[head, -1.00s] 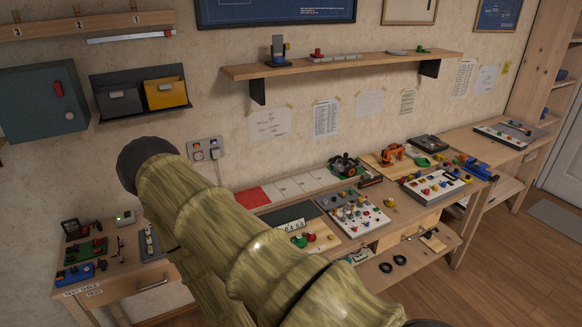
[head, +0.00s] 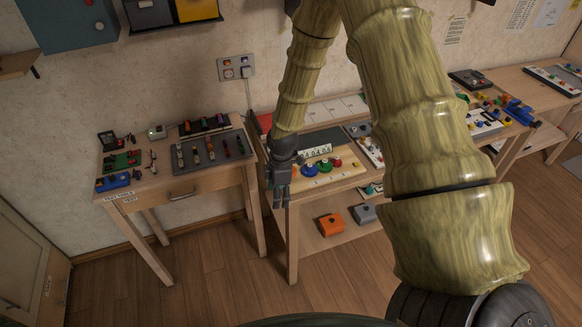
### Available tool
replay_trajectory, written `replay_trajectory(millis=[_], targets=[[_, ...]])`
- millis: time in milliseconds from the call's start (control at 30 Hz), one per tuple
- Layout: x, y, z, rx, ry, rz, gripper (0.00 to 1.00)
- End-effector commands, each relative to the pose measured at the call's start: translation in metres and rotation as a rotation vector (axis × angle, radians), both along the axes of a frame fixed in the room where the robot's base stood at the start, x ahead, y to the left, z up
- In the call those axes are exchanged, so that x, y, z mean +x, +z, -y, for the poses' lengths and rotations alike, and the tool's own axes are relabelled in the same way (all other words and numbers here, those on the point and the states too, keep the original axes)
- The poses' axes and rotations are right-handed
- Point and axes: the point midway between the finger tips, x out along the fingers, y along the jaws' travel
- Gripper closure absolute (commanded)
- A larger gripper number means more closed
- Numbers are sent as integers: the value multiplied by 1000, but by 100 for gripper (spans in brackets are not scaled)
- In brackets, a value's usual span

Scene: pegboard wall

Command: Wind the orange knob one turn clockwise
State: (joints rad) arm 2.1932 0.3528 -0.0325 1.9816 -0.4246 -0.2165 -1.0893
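My gripper (head: 281,199) hangs fingers-down at the front left end of the main workbench. It is small in the head view, and I cannot tell whether its fingers are apart or closed. Just right of it is a wooden panel (head: 326,182) with a blue knob (head: 309,170), a green knob (head: 325,165) and a red knob (head: 338,163). A white number display (head: 315,151) stands behind them.
A side table (head: 150,194) with a dark tool tray (head: 211,160) stands to the left. Below the bench, an orange box (head: 331,224) and a grey box (head: 364,213) sit on the lower shelf. A wall socket (head: 236,68) is behind. Floor in front is clear.

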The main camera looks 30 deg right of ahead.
Motion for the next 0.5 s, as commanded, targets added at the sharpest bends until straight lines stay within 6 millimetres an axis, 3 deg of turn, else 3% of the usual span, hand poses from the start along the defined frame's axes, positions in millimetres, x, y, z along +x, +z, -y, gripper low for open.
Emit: replay_trajectory(millis=[33, 100, 233, 367, 500], targets=[[19, 21, 16, -11, 65, 16, 37], [38, 45, 38, -31, 167, 20, 37], [60, 84, 72, -64, 313, 20, 37], [70, 105, 91, -84, 394, 14, 37], [72, 108, 98, -90, 421, 9, 37]])
